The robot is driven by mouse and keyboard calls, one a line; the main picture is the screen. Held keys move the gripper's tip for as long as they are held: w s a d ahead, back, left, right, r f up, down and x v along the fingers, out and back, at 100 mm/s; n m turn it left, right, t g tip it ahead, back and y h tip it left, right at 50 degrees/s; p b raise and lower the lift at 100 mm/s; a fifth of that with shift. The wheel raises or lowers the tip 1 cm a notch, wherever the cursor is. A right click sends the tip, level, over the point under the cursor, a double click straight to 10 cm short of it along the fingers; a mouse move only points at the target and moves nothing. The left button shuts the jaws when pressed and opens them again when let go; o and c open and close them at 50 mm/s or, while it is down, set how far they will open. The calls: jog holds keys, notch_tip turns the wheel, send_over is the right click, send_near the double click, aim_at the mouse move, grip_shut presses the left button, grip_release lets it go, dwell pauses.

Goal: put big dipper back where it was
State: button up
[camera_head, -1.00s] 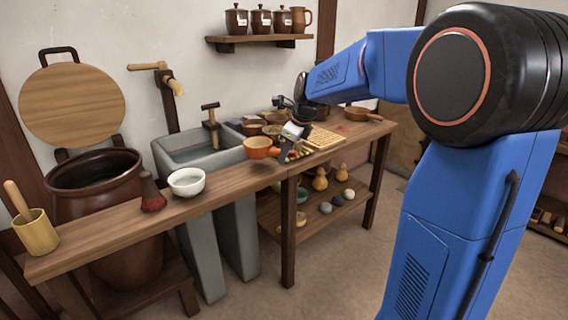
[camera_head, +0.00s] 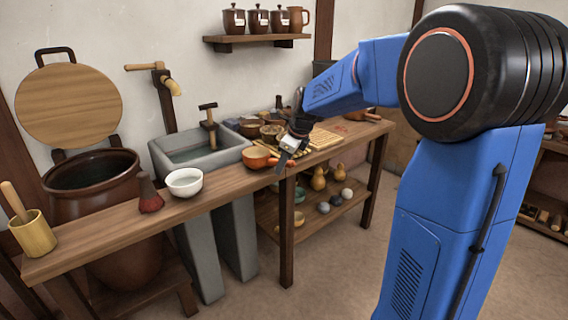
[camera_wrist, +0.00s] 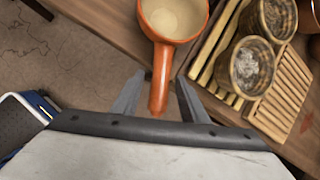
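An orange dipper (camera_head: 255,157) with a pale inside stands on the wooden counter near its front edge, right of the sink. In the wrist view the dipper (camera_wrist: 172,18) is at the top, its handle pointing down towards me. My gripper (camera_wrist: 158,98) is open, with one finger on each side of the handle and gaps showing. In the head view my gripper (camera_head: 284,160) is just right of the dipper, over the handle. Another reddish-brown handled vessel (camera_head: 372,116) stands at the counter's far end, partly hidden by my arm.
A slatted wooden rack (camera_wrist: 280,105) with patterned cups (camera_wrist: 251,66) lies right of the dipper. A white bowl (camera_head: 184,182), a stone sink (camera_head: 200,160) and a mortar (camera_head: 33,232) stand to the left. A lower shelf (camera_head: 305,218) holds gourds and stones.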

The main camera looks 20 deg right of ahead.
jog(key=v, duration=1.1)
jog(key=s+a+n, duration=0.2)
jog(key=s+n, duration=0.5)
jog(key=s, duration=0.3)
jog(key=s+a+f+n, duration=0.1)
jog(key=s+f+n, duration=0.5)
jog(key=s+n, duration=0.4)
jog(key=s+a+f+n+h, duration=0.1)
jog(key=s+f+n, duration=0.5)
jog(key=s+n, duration=0.4)
jog(key=s, duration=0.5)
jog(key=shift+f+h, duration=0.25)
jog(key=shift+h, duration=0.05)
jog(key=shift+s+a, duration=0.1)
jog(key=shift+s, duration=0.05)
jog(key=shift+c, duration=0.6)
